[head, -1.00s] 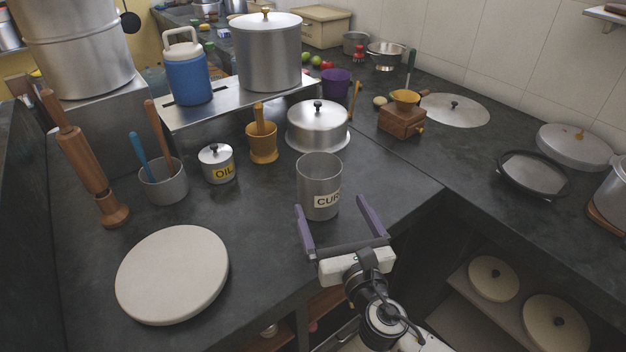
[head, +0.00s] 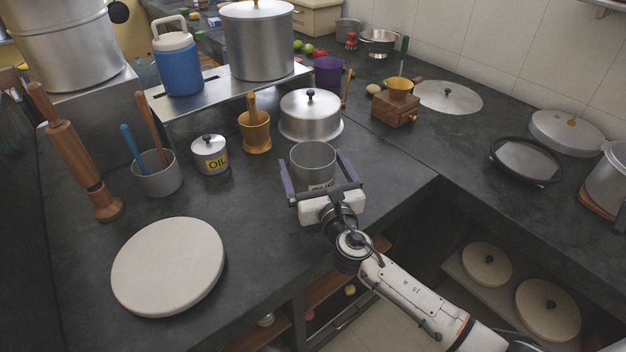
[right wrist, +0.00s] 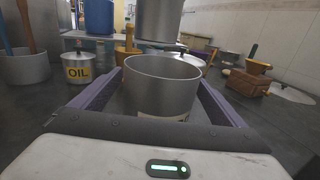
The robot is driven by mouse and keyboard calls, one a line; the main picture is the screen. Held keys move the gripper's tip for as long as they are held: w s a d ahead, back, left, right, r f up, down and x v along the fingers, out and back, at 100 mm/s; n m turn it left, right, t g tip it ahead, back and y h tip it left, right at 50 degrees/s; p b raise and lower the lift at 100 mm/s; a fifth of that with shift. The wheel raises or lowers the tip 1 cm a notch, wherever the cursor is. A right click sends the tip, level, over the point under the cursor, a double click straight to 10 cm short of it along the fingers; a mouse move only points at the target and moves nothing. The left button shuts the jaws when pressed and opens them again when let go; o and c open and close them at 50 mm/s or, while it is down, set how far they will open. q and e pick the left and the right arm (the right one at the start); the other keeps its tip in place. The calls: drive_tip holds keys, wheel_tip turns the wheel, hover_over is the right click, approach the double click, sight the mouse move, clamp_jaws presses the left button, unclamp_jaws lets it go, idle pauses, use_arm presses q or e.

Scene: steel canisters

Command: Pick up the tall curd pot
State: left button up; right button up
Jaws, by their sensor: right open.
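The tall curd pot (head: 313,160) is a grey metal pot with an open top and a pale label, standing upright on the dark counter. The right gripper (head: 314,174) is open, its two purple fingers on either side of the pot. The gripper's palm bar hides the lower part of the pot and most of its label in the head view. In the right wrist view the pot (right wrist: 162,88) stands between the open fingers, with a visible gap at least on the left side. My left gripper is not in view.
A lidded steel pot (head: 311,117) stands just behind the curd pot. The oil canister (head: 210,155) and a brown mortar (head: 255,132) stand to the left. A round pale board (head: 168,266) lies at the front left. The counter right of the pot is clear up to its edge.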

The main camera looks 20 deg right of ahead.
drive_tip(key=c, duration=1.4)
drive_tip(key=shift+r, duration=0.15)
drive_tip(key=shift+c, duration=0.6)
drive_tip(key=shift+r, duration=0.15)
